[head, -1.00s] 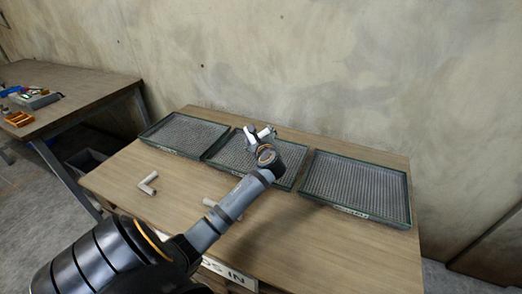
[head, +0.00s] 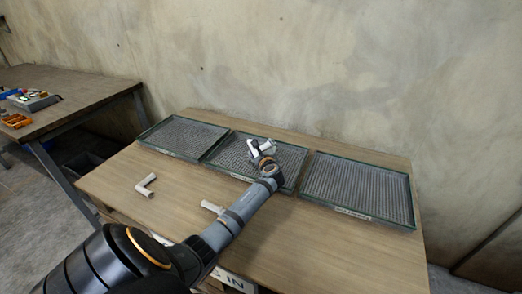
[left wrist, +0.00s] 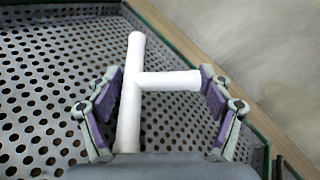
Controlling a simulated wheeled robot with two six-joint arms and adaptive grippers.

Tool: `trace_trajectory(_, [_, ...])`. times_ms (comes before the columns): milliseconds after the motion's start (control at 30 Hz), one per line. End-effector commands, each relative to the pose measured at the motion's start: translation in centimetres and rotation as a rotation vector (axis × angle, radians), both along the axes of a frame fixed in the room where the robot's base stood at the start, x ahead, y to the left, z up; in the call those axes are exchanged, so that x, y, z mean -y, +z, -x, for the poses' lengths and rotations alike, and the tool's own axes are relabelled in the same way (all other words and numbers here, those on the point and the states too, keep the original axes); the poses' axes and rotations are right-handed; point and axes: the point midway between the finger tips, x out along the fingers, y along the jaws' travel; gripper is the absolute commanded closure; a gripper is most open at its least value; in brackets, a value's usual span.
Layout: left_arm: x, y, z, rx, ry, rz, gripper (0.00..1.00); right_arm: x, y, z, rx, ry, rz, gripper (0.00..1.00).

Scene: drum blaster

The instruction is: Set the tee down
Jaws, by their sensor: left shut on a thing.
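The tee (left wrist: 131,95) is a white T-shaped pipe piece, seen in the left wrist view between the purple-padded fingers of my left gripper (left wrist: 160,95). My left gripper is shut on it, with one finger at the tee's long run and the other at the end of its side branch. The tee is over the perforated floor of the middle tray (left wrist: 50,75); I cannot tell whether it touches the floor. In the head view my left gripper (head: 262,150) is over the middle tray (head: 232,157), and hides most of the tee. My right gripper is not in view.
A left tray (head: 172,153) and a right tray (head: 350,213) flank the middle one on the wooden table (head: 130,200). A pale elbow piece (head: 145,187) lies at the front left. Another pale piece (head: 212,207) is partly hidden by my arm. A side table (head: 90,92) stands left.

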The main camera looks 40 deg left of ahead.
Motion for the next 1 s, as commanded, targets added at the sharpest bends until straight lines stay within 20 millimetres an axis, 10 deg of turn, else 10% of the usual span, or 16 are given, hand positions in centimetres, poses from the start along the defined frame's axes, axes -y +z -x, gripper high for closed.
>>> trace_trajectory(100, [0.0,-0.4,0.0,0.000,0.000,0.000,0.56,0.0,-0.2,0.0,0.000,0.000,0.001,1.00])
trace_trajectory(133, [0.0,-0.4,0.0,0.000,0.000,0.000,0.18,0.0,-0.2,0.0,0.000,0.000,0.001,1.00])
trace_trajectory(267, [0.0,-0.3,0.0,0.000,0.000,0.000,0.00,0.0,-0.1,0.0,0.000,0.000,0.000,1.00])
trace_trajectory(700, [0.2,0.2,0.2,-0.001,-0.001,0.000,0.00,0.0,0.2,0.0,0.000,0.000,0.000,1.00])
trace_trajectory(1000, [5.6,1.6,4.3,0.000,-0.001,0.004,0.00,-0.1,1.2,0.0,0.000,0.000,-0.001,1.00])
